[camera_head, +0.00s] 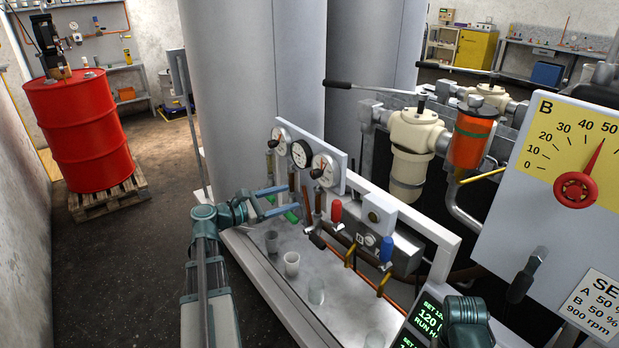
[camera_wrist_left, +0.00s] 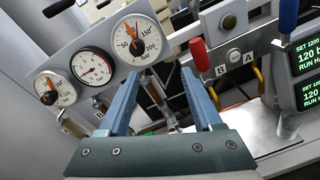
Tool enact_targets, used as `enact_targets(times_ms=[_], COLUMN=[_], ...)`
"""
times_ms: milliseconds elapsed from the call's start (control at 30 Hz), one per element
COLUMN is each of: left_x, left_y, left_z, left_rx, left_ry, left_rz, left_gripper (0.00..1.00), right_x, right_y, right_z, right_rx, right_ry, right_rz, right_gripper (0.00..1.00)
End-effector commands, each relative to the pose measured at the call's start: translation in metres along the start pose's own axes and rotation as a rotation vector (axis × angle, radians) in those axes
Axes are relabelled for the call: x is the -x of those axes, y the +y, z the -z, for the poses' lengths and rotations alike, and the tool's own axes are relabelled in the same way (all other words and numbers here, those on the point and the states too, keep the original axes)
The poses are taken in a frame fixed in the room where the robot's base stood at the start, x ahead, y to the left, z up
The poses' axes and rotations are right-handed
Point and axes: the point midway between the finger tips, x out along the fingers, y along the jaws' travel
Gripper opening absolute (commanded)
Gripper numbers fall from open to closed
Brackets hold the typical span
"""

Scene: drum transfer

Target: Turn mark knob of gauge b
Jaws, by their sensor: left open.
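A white panel (camera_head: 340,152) carries three round gauges: a left gauge (camera_head: 279,140), a middle gauge (camera_head: 301,153) and a right gauge (camera_head: 325,168). The left and right gauges have a dark knob on the face; no letter is readable on them. In the left wrist view, the right gauge (camera_wrist_left: 138,38) reads in bar, with red marks. A large yellow-and-white dial (camera_head: 560,140) lettered B has a red pointer knob (camera_head: 575,190), pointing just short of 50. My left gripper (camera_head: 292,197) is open and empty, below and in front of the gauges; its fingers (camera_wrist_left: 160,82) touch nothing visible.
Small cups (camera_head: 291,263) stand on the metal tray below the gauges. Red (camera_head: 336,210) and blue (camera_head: 386,249) handles and copper pipes crowd the right. A tall grey tank (camera_head: 230,90) stands behind. A red drum (camera_head: 80,130) is far left, with clear floor before it.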

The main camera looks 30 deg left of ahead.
Motion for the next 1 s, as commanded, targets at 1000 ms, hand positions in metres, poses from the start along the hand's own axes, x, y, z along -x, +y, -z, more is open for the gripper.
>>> enact_targets(times_ms=[1000], left_x=[-0.087], left_y=[0.040], left_z=[-0.014], left_rx=[0.103], left_ry=[-0.066], left_rz=[-0.085], left_gripper=[0.66], right_x=[0.000], right_y=[0.000], right_z=[0.000], right_rx=[0.000], right_ry=[0.000], right_rz=[0.000], right_gripper=[0.00])
